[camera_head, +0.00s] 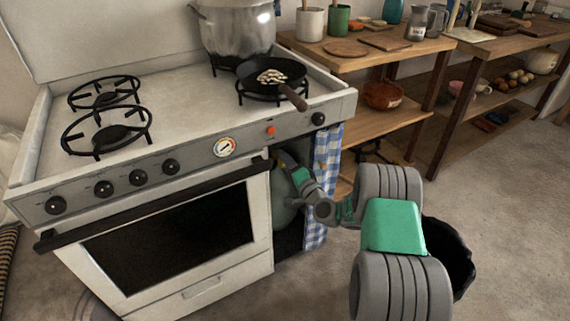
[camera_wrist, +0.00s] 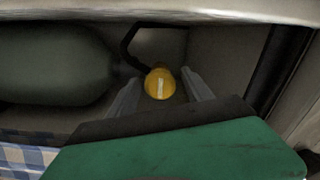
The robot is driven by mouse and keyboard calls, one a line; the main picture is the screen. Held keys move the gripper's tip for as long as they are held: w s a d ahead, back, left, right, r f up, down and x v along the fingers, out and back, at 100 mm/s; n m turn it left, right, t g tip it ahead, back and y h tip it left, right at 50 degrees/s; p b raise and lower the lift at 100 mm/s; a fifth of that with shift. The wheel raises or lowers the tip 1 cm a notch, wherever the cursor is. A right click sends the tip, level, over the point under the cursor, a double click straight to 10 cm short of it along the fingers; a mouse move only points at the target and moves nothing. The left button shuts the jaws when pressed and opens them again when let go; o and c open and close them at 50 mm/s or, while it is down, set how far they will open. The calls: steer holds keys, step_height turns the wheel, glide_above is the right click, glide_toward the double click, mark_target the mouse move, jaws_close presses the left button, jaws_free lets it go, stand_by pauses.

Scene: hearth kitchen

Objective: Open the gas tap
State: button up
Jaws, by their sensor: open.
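The gas tap (camera_wrist: 159,84) is a round yellow knob with a pale upright bar across its face, in the middle of the wrist view. My gripper (camera_wrist: 161,77) is open, with one grey finger on each side of the knob. Whether either finger touches it I cannot tell. The gas cylinder (camera_wrist: 55,65) lies to the left in the wrist view, and a dark hose (camera_wrist: 128,48) runs near the tap. In the head view the green-grey cylinder (camera_head: 286,203) stands in the open bay right of the oven. The tap is hidden there behind my arm.
A blue checked curtain (camera_head: 326,150) hangs at the bay's right side, close to my arm. The stove (camera_head: 205,95) carries a pot (camera_head: 235,32) and a pan (camera_head: 271,85). A dark bin (camera_head: 455,255) stands behind my arm. The floor at right is clear.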

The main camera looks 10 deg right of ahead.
steer(key=shift+s, duration=0.1)
steer(key=v, duration=0.7)
steer(key=shift+s+p, duration=0.3)
steer(key=shift+p, duration=0.15)
steer(key=shift+d, duration=0.1)
